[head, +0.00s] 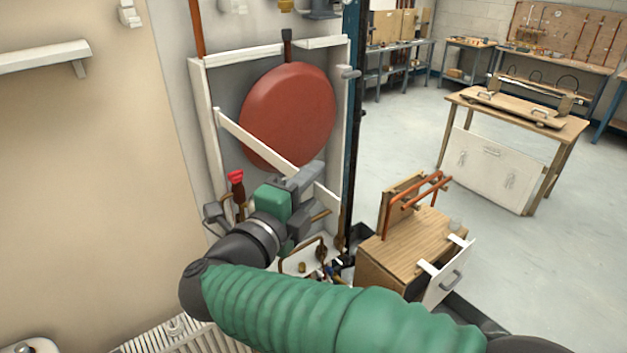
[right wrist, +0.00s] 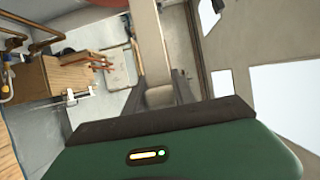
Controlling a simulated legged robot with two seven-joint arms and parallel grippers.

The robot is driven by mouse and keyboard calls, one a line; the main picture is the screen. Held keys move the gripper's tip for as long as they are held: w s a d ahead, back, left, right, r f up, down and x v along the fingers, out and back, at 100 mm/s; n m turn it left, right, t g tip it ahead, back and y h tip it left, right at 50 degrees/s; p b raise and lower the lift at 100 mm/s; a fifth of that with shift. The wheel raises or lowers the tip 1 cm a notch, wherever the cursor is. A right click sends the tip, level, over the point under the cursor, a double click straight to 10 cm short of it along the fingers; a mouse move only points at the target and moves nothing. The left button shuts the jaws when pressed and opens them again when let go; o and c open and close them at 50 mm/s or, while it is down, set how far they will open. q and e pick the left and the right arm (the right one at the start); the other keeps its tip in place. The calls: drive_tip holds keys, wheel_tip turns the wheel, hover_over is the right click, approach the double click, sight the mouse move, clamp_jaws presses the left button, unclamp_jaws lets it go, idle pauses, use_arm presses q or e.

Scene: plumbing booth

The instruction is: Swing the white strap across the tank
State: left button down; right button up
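The white strap (head: 250,137) runs slantwise down to the right from the left post of a white frame, across the front of the red round tank (head: 300,100). My right gripper (head: 308,180) is at the strap's lower right end, below the tank. In the right wrist view the strap (right wrist: 150,45) runs up and away from between the dark fingers (right wrist: 161,94), which look shut on its end. A short white piece (head: 327,202) shows just beyond the gripper; whether it belongs to the strap I cannot tell. My left gripper is out of view.
The white frame (head: 201,110) surrounds the tank, with a dark blue post (head: 352,130) to its right. A red-handled valve (head: 236,178) and pipes sit below. A wooden cabinet (head: 415,240) with copper pipe and an open drawer (head: 448,275) stands right. Open floor lies beyond.

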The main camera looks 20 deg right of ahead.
drive_tip(key=shift+w+a, duration=0.15)
drive_tip(key=shift+c, duration=1.1)
drive_tip(key=shift+a, duration=0.2)
clamp_jaws()
drive_tip(key=shift+d, duration=0.15)
drive_tip(key=shift+f, duration=0.15)
